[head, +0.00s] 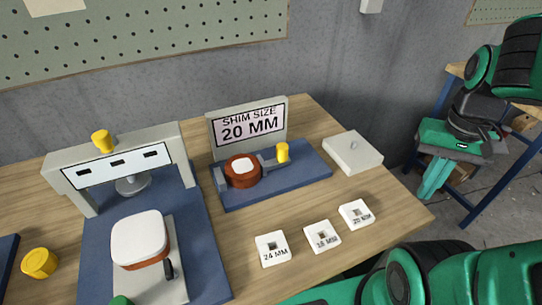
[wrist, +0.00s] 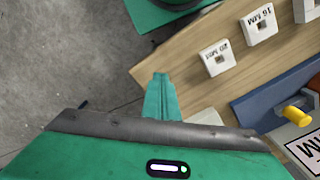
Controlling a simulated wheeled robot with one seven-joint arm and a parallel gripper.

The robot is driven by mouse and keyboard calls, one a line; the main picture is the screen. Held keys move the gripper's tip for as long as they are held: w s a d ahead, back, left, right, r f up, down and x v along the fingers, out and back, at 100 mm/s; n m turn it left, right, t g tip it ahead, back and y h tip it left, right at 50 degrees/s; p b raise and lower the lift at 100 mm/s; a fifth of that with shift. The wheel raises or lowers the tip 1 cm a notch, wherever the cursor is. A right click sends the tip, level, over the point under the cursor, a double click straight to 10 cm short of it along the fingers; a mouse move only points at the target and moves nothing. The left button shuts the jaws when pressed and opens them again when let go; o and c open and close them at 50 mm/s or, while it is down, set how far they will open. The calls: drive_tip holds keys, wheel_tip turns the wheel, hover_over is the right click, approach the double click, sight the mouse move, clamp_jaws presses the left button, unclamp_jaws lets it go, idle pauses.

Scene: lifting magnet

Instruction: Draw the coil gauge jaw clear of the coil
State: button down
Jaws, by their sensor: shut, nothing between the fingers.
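The coil gauge sits on a blue base (head: 310,178) in the middle of the table, in front of a "SHIM SIZE 20 MM" sign (head: 248,126). The coil (head: 243,175) is a copper-brown ring with a white centre. The grey jaw (head: 267,161), with a yellow knob (head: 282,152), lies on its right side; whether they touch is unclear.
White shims marked 24 MM (head: 273,249), 16 MM (head: 322,237) and 20 MM (head: 357,214) lie along the front right. A white box (head: 353,152) stands at the back right. A grey magnet stand (head: 60,185) with a yellow knob and a yellow cylinder (head: 39,263) are at the left.

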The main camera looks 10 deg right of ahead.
drive_tip(key=c, duration=2.4)
unclamp_jaws()
drive_tip(key=o, duration=0.9)
drive_tip(key=shift+a+r+n, duration=0.2)
drive_tip(key=shift+r+n, duration=0.1)
drive_tip(key=shift+r, duration=0.35)
wheel_tip(320, 180, up, 5)
drive_tip(key=n, duration=1.2)
hover_over(282, 145)
drive_tip(key=shift+r, duration=0.2)
wheel_tip(282, 145, down, 11)
drive_tip(key=shift+r, duration=0.15)
drive_tip(key=shift+c, duration=0.2)
